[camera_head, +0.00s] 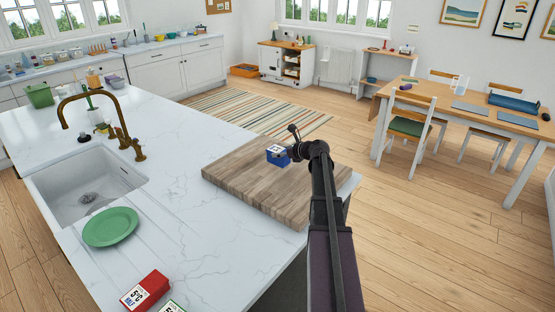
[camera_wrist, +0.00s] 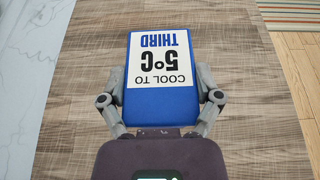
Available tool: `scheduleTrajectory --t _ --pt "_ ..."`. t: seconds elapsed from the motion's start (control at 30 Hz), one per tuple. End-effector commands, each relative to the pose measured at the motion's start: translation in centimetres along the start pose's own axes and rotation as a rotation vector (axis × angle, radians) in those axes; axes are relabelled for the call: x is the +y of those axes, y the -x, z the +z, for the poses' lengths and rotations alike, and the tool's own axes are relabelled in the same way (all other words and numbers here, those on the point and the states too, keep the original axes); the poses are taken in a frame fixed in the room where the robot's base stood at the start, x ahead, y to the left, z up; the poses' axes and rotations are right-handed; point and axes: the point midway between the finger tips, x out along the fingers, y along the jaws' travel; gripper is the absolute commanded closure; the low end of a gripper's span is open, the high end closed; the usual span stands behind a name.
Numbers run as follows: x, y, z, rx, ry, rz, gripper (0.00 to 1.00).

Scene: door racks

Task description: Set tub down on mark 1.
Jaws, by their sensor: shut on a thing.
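A blue box-like tub (camera_head: 278,154) with a white label is at my gripper, over the wooden board (camera_head: 240,192). In the wrist view the blue tub (camera_wrist: 162,108) shows its label, reading "COOL TO 5°C THIRD", upside down. My gripper (camera_wrist: 162,98) has one finger against each side of the tub and is shut on it. The head view shows my gripper (camera_head: 292,146) just right of the tub. Whether the tub touches the board or hangs a little above it, I cannot tell. I see no mark labelled 1 in either view.
A red labelled box (camera_head: 147,290) lies at the counter's near edge, with a green-labelled one partly cut off. A green plate (camera_head: 111,227) lies beside the sink (camera_head: 85,182) with its brass tap (camera_head: 125,140). Marble counter (camera_head: 190,225) between plate and board is clear.

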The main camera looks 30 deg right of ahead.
Motion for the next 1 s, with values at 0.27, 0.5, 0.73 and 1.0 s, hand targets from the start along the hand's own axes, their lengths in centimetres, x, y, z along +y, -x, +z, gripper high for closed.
scheduleTrajectory --t 0.27,0.5,0.73,1.0 --pt "-0.5 -1.5 -0.1 -0.001 -0.001 -0.001 0.79" --pt "-0.4 -2.2 -2.1 -0.001 -0.001 -0.001 0.79" --pt "-0.4 -2.5 -2.9 -0.001 -0.001 -0.001 0.79" --pt "-0.4 -2.5 -2.9 -0.001 -0.001 0.000 0.79"
